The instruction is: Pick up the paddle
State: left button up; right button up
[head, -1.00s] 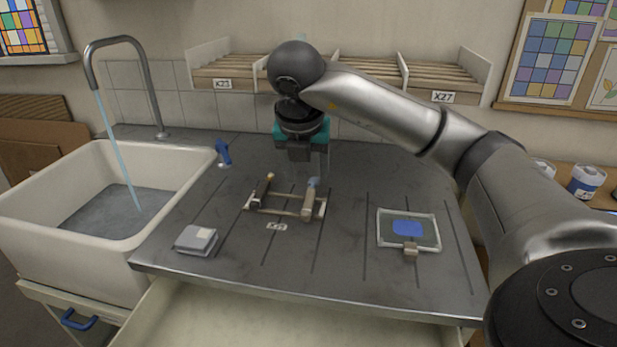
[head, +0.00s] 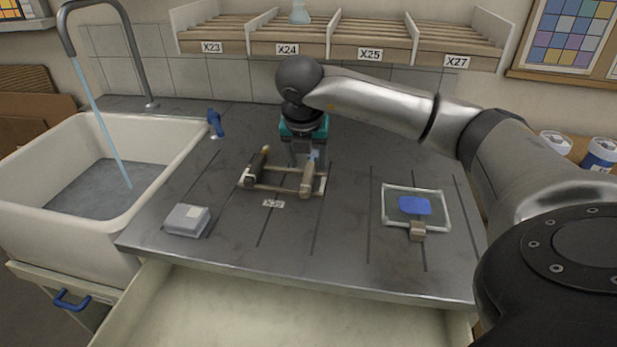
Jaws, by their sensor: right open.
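Two tools lie across a small wooden rack (head: 276,189) in the middle of the grey worktop. One has a dark handle (head: 257,167). The other has a light handle (head: 306,181) and a pale blue end (head: 314,155). Either could be the paddle; I cannot tell which. My right gripper (head: 304,161) points down at the back of the rack, close to the light-handled tool's blue end. It is open, with nothing visibly held; whether it touches the tool is unclear. My left gripper is out of view.
A glass plate (head: 444,222) with a blue patch lies at right. A grey box (head: 187,220) sits front left, a blue object (head: 215,123) behind it. A sink (head: 36,225) with running tap is at left. Labelled shelves (head: 385,43) hang behind; an open drawer (head: 280,312) is in front.

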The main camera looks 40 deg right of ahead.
aim_at(308, 173)
jog(key=x, duration=0.4)
jog(key=shift+w+d+f+b, duration=0.1)
jog(key=shift+w+d+b, duration=0.1)
jog(key=shift+w+b, duration=0.2)
jog(key=shift+w+d+f, duration=0.1)
jog(key=shift+f, duration=0.15)
pick_arm(q)
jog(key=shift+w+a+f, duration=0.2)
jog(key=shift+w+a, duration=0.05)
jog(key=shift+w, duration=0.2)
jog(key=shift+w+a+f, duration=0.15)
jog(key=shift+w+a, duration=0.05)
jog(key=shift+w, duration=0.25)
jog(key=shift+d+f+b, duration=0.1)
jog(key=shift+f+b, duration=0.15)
jog(key=shift+b, duration=0.05)
pick_arm(e)
jog(key=shift+f, duration=0.3)
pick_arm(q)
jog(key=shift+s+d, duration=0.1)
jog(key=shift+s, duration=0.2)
pick_arm(e)
jog(key=c, duration=0.4)
grip_shut()
